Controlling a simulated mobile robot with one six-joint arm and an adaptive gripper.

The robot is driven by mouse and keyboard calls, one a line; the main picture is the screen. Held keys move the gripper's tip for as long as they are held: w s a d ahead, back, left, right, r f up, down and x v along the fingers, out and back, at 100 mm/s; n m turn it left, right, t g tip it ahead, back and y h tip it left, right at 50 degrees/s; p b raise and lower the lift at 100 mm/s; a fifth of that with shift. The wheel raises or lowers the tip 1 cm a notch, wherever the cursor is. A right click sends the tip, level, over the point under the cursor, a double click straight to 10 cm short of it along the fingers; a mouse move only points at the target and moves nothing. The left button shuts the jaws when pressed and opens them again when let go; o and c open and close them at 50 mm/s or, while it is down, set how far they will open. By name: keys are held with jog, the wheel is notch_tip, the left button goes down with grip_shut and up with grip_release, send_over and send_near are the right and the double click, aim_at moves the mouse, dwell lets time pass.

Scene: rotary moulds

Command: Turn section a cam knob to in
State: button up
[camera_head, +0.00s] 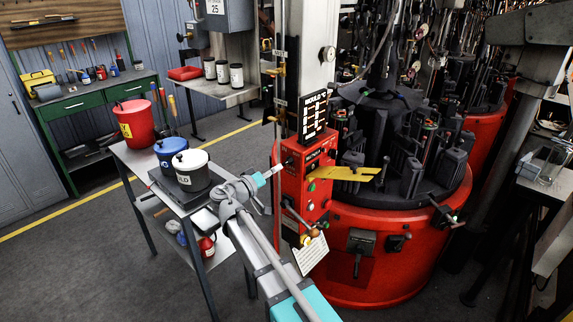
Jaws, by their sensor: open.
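A red control panel (318,172) stands on the front of the rotary mould machine (390,240), with small knobs and levers on it. The section a cam knob cannot be told apart from the other small controls at this size. My gripper (285,164) is at the panel's upper left edge, at the end of my grey and teal arm. It points right, toward the panel. It is small and dark here, and whether it touches the panel cannot be told. No object shows in it.
A side table (142,160) left of my arm holds a red bucket (137,124), a blue pot (169,148) and a white pot (192,171). A yellow plate (343,173) sticks out right of the panel. Levers (360,245) project from the machine's red base. Open floor lies at left.

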aim_at(285, 164)
jog(key=shift+x, duration=2.9)
